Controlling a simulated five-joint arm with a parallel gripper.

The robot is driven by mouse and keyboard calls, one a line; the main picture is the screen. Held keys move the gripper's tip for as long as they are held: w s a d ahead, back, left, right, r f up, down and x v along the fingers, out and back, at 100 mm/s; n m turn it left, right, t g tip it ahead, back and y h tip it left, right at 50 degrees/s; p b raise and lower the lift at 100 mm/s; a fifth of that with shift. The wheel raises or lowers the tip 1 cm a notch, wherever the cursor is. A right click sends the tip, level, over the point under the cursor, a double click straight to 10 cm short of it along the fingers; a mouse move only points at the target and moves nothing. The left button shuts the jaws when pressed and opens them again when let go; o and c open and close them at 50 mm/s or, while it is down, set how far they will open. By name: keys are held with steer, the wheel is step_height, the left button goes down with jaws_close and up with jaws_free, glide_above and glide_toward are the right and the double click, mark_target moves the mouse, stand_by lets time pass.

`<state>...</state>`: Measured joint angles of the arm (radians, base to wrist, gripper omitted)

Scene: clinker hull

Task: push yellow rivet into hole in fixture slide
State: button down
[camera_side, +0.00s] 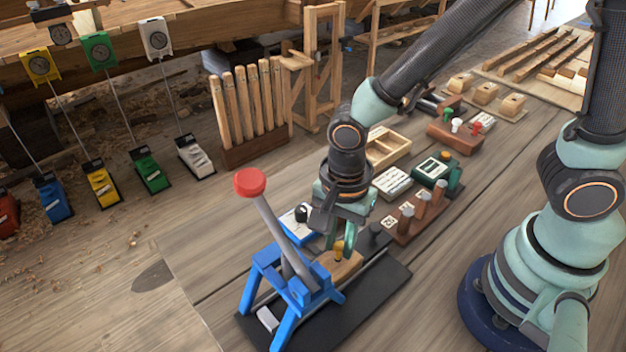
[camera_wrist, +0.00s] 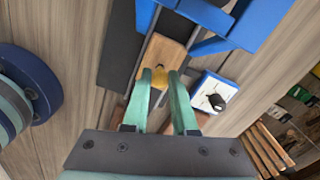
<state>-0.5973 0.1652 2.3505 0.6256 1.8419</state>
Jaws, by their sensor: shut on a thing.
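My gripper (camera_side: 339,240) is shut on the yellow rivet (camera_side: 339,249), upright at the wooden fixture slide (camera_side: 343,268). In the wrist view the yellow rivet (camera_wrist: 159,78) sits between the two green fingertips of my gripper (camera_wrist: 159,75), over the near part of the wooden slide (camera_wrist: 163,50). The rivet's lower end and the hole are hidden, so I cannot tell how deep it sits. The slide lies on a dark base (camera_side: 375,300), beside a blue press frame (camera_side: 290,295) with a red-knobbed lever (camera_side: 250,181).
A white and blue box with a black knob (camera_wrist: 209,92) stands close beside the slide. A brown block with wooden pegs (camera_side: 412,225) and a green box (camera_side: 434,169) stand behind my gripper. Bare tabletop (camera_side: 215,260) lies left of the press.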

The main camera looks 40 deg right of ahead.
steer(key=shift+f, duration=0.75)
stand_by(0.4)
steer(key=c, duration=0.6)
jaws_free()
steer(key=shift+r, duration=0.1)
steer(key=shift+r, duration=3.95)
